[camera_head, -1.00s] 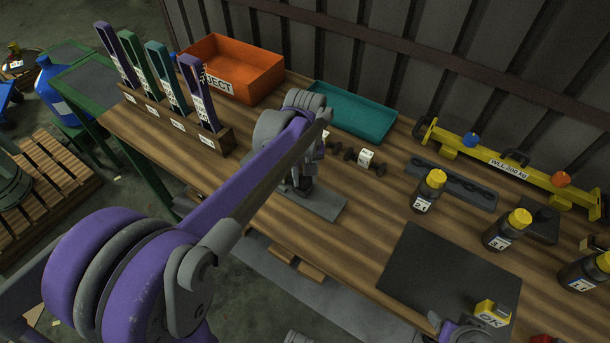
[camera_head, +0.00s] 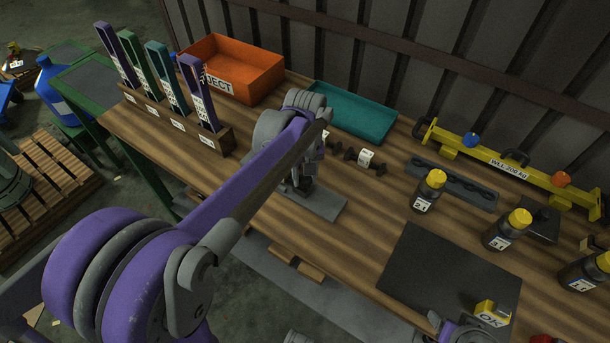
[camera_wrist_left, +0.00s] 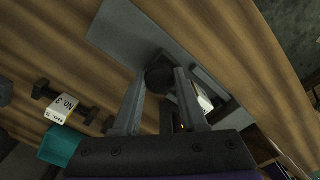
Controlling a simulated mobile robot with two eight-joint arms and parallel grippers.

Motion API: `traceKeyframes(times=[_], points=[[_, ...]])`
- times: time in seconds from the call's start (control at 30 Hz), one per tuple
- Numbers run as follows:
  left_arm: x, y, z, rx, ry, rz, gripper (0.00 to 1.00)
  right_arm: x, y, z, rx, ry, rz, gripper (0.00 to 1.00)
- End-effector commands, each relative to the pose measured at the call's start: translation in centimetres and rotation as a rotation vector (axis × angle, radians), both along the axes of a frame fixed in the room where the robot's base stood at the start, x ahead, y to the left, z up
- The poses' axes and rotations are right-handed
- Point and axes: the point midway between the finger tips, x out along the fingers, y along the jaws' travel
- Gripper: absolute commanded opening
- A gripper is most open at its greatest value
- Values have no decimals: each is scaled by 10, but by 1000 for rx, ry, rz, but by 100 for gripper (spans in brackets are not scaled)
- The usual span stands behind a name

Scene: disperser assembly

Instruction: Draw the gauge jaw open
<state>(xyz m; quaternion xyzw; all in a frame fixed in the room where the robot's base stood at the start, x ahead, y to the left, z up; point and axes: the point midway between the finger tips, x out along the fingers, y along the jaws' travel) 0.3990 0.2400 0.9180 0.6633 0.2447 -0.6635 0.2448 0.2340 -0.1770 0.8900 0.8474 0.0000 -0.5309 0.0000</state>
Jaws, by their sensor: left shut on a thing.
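The gauge stands on a flat grey base plate (camera_head: 322,204) near the front edge of the bench. My left gripper (camera_head: 303,183) is low over this plate, and my forearm and wrist hide much of the gauge from the head view. In the left wrist view my left gripper (camera_wrist_left: 160,95) has its two fingers on either side of a dark round knob (camera_wrist_left: 159,79), shut on it. The grey plate (camera_wrist_left: 130,28) shows beyond the fingertips. How far the gauge jaw is open cannot be told. My right gripper is not in view; only a purple-grey arm part shows at bottom right.
A dumbbell-shaped gauge piece (camera_head: 366,159) lies behind the plate, near a teal tray (camera_head: 352,112) and an orange reject bin (camera_head: 232,67). Upright coloured tools stand in a wooden rack (camera_head: 180,123) at left. Yellow-capped bottles (camera_head: 428,191) and a dark mat (camera_head: 448,279) are at right.

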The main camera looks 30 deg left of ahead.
Motion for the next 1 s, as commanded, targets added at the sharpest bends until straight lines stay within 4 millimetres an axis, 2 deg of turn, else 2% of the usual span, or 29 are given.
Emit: traceKeyframes(times=[0.27, 0.5, 0.6, 0.9, 0.93, 1.0], points=[[0, -3, 0, 1, -1, -1, 0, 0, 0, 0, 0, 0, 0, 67], [-3, -46, 0, -1, -1, -6, 0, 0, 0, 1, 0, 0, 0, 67], [-4, -57, 0, -1, -1, -4, 0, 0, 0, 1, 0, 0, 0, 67], [-5, -61, 0, -4, 0, 0, 0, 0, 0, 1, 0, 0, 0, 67], [-5, -61, 0, -4, 0, 0, 44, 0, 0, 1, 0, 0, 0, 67], [-5, -61, 0, -4, 0, -1, 56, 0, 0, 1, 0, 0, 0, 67]])
